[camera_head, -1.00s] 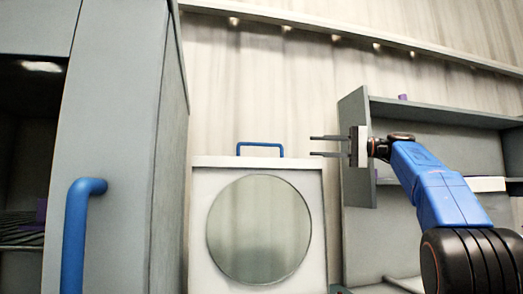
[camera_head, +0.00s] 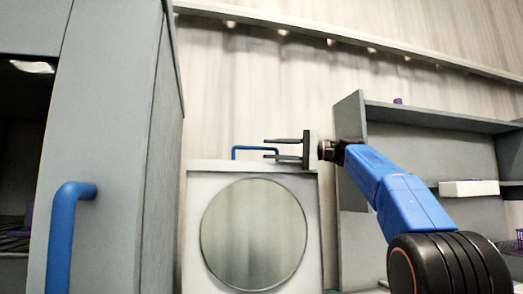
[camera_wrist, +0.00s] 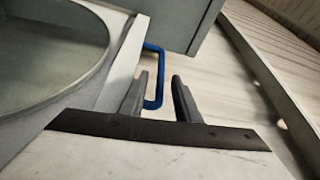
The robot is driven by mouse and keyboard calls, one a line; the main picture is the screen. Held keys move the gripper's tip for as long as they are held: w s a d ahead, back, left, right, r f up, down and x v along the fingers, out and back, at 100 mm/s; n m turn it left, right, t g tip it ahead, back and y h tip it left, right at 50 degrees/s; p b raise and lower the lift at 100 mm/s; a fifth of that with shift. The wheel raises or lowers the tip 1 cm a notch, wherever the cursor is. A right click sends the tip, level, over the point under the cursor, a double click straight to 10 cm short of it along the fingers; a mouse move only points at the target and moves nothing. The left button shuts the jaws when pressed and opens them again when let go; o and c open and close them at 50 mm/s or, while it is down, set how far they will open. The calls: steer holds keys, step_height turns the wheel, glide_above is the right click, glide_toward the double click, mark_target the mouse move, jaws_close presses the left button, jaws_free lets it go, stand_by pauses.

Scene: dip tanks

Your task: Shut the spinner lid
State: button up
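The spinner lid (camera_head: 194,215) is a pale square panel with a round grey window (camera_head: 253,235). It stands upright in the head view, with a blue bar handle (camera_head: 240,150) on its top edge. My gripper (camera_head: 270,148) is open, its two dark fingers pointing left at the right end of the handle. In the wrist view the blue handle (camera_wrist: 160,92) shows between the spread fingertips of my gripper (camera_wrist: 160,82), closer to the left finger. Whether a finger touches it I cannot tell. The spinner's tub is not in view.
A grey cabinet (camera_head: 105,150) with a blue vertical handle (camera_head: 62,235) stands close on the left. A grey shelf unit (camera_head: 350,150) stands right of the lid, behind my arm, with a white box (camera_head: 468,188) on it. The wall above the lid is clear.

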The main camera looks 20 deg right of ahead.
mark_target(261, 149)
steer(key=shift+x, duration=2)
jaws_close()
